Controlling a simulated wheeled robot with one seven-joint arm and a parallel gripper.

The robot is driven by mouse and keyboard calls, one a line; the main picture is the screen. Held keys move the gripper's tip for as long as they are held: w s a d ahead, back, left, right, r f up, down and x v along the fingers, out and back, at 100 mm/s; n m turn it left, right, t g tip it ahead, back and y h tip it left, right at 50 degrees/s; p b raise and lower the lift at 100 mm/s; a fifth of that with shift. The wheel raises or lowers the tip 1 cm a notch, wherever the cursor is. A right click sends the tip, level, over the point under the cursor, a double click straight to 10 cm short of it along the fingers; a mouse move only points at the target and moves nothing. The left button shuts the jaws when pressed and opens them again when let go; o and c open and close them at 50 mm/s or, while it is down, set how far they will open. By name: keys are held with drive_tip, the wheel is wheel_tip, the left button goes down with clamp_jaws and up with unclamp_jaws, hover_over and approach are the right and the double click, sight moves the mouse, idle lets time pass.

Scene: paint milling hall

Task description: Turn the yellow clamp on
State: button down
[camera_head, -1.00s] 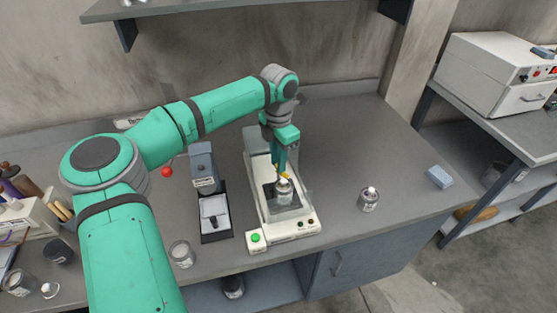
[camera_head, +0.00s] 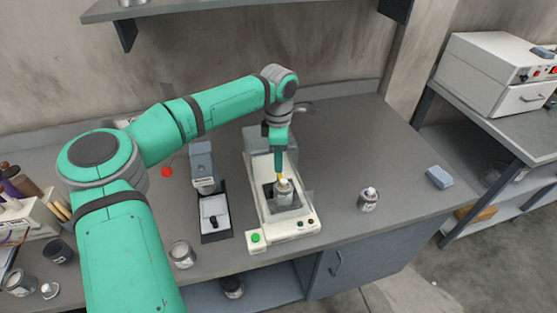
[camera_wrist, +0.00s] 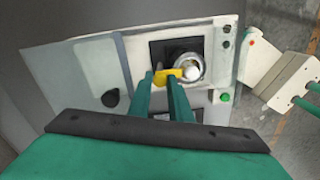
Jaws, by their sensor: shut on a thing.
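The yellow clamp (camera_wrist: 168,74) sits beside the round silver lid of a small can (camera_wrist: 192,68) in the dark square recess of a white machine (camera_wrist: 145,52). My gripper (camera_wrist: 165,80) is shut on the yellow clamp, one green finger on each side of it. In the head view my gripper (camera_head: 279,172) points down at the machine (camera_head: 290,226). A small bit of yellow shows at its fingertips, above the can (camera_head: 284,196). The fingers hide part of the clamp.
A green button box (camera_head: 255,240) is at the machine's front left. A grey device (camera_head: 202,165) and a black-edged tray (camera_head: 216,236) stand to its left. A loose can (camera_head: 368,199) and a blue block (camera_head: 439,177) stand to the right, with clear bench between.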

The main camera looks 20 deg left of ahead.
idle(0.4)
drive_tip(key=c, duration=1.6)
unclamp_jaws()
drive_tip(key=shift+r, duration=0.1)
wheel_tip(320, 180, up, 11)
drive_tip(key=shift+f, duration=0.15)
